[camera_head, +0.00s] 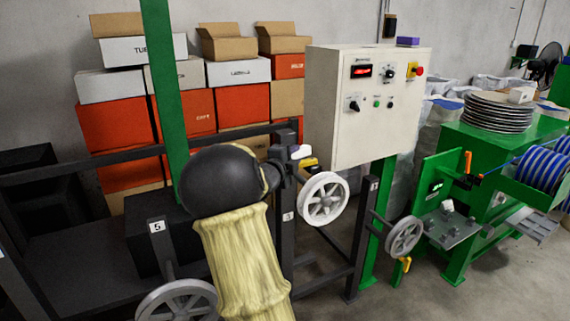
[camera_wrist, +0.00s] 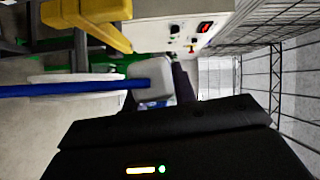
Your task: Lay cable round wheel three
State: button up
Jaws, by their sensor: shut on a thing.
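The blue cable (camera_wrist: 70,89) runs straight from the left edge of the wrist view to my gripper (camera_wrist: 148,82). My gripper is shut on the cable. In the head view, my gripper (camera_head: 298,153) is largely hidden behind my arm, just above and left of a white spoked wheel (camera_head: 325,198). A tag on the post beside this wheel (camera_head: 288,216) seems to read 3. In the wrist view, a pale disc (camera_wrist: 75,77) shows nearly edge-on along the cable; contact cannot be told. In the head view, cable shows near the blue-wound reel (camera_head: 548,168), but its run to my gripper is unclear.
A control box (camera_head: 360,110) stands close behind the white wheel. A grey wheel (camera_head: 404,236) is to the right, and another wheel (camera_head: 180,301) by a tag reading 5 is at lower left. Dark frame bars surround them. Stacked boxes (camera_head: 202,105) stand behind.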

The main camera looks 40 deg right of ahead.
jog(key=s+d+b, duration=0.1)
jog(key=d, duration=0.2)
jog(key=s+d+b, duration=0.1)
jog(key=d+b, duration=0.1)
jog(key=d, duration=0.2)
jog(key=d+b, duration=0.1)
jog(key=d, duration=0.3)
jog(key=shift+s+f+b, duration=0.1)
jog(key=shift+s+b, duration=0.25)
jog(key=shift+s, duration=0.05)
jog(key=shift+s+d+b, duration=0.2)
jog(key=shift+d+b, duration=0.05)
jog(key=shift+d, duration=0.7)
jog(key=shift+s+d+b, duration=0.2)
jog(key=shift+s+d, duration=0.05)
jog(key=shift+d, duration=0.75)
jog(key=shift+s+d+b, duration=0.2)
jog(key=shift+d+b, duration=0.05)
jog(key=shift+d, duration=0.7)
jog(key=s+d, duration=0.3)
jog(key=d, duration=0.9)
jog(key=shift+p, duration=0.45)
